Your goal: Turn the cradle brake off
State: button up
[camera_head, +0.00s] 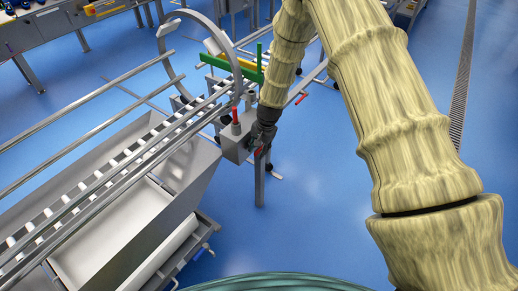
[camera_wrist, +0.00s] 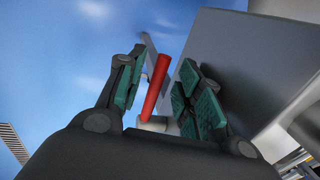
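A red lever (camera_wrist: 157,86) stands between the two green-padded fingers of my gripper (camera_wrist: 160,92) in the wrist view. Gaps show on both sides of it, so the gripper is open around it and not clamped. In the head view my gripper (camera_head: 261,140) points down beside a grey box (camera_head: 236,147) on the carrier frame. A bit of red (camera_head: 258,150) shows at its fingers, partly hidden. Another red handle (camera_head: 236,115) stands upright on top of the box. I cannot tell from a label which red handle is the cradle brake.
A roller conveyor with rails (camera_head: 100,195) and a grey tub (camera_head: 110,245) lie to the left. A large metal ring (camera_head: 163,35) and green bars (camera_head: 225,66) stand behind the box. Another red handle (camera_head: 301,98) is farther right. Blue floor (camera_head: 315,200) is clear to the right.

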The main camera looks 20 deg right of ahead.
jog(key=shift+f, duration=0.25)
jog(key=shift+c, duration=0.3)
grip_shut()
jog(key=shift+r, duration=0.15)
